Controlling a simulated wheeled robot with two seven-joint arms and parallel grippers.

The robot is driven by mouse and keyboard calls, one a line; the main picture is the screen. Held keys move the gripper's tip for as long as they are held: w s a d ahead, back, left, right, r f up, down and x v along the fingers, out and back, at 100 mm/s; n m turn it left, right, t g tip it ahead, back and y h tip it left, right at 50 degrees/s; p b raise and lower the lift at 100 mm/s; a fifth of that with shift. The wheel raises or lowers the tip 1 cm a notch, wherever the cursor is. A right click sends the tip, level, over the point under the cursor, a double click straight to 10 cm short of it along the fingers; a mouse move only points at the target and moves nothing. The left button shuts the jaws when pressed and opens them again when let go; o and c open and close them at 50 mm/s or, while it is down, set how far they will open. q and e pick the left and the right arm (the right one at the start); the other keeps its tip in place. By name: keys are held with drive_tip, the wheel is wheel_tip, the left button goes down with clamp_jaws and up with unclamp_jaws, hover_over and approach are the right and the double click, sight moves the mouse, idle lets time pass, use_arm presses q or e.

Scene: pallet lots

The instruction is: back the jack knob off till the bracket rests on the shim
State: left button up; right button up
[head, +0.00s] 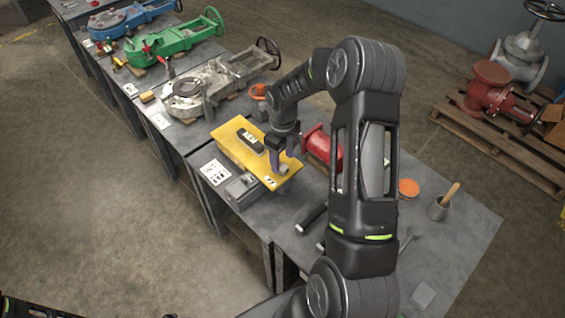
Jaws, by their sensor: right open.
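A yellow plate, which looks like the bracket (232,150), lies near the left edge of the bench below my right gripper. A black block with white lettering (250,141) sits on it. A small grey knob (284,169) stands at its near right end, by a small white tag. My right gripper (281,158) points down, open, with its purple-grey fingers at the knob; I cannot tell whether they touch it. A grey metal block (243,185) shows under the bracket's near edge. I cannot make out the shim or any gap there. My left gripper is out of view.
A red flanged part (322,146) lies just right of the bracket, partly behind my arm. A grey cup with a wooden handle (439,207) and an orange disc (408,188) are farther right. Grey, green (165,45) and blue valves line the benches behind. Pallets stand at right.

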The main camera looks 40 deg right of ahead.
sight(283, 167)
drive_tip(key=shift+f, duration=1.6)
drive_tip(key=shift+c, duration=0.4)
clamp_jaws()
